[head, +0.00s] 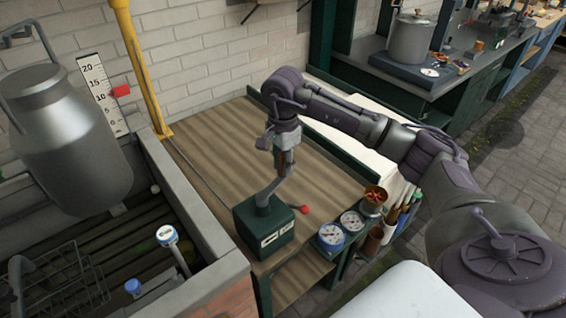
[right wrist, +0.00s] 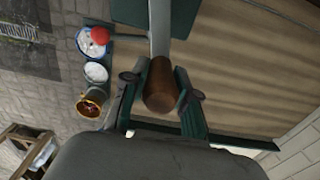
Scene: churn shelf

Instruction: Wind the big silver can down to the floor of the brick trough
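The big silver can (head: 68,135) is upright at the left of the head view, over the brick trough (head: 203,228). Its underside appears above the dark slatted floor (head: 140,247); the gap is hard to judge. A scale (head: 98,85) behind it has a red pointer (head: 121,91) a little above 10. A green winch box (head: 263,228) stands on the wooden bench with its crank arm raised. My right gripper (head: 284,148) is shut around the crank's brown wooden handle (right wrist: 160,90), which lies between both fingers in the right wrist view. My left gripper is not in view.
A red-knobbed lever (head: 304,209) juts from the winch box. Two dials (head: 331,236) and a copper pot (head: 374,199) stand beside it. The bench top (head: 220,140) behind the winch is clear.

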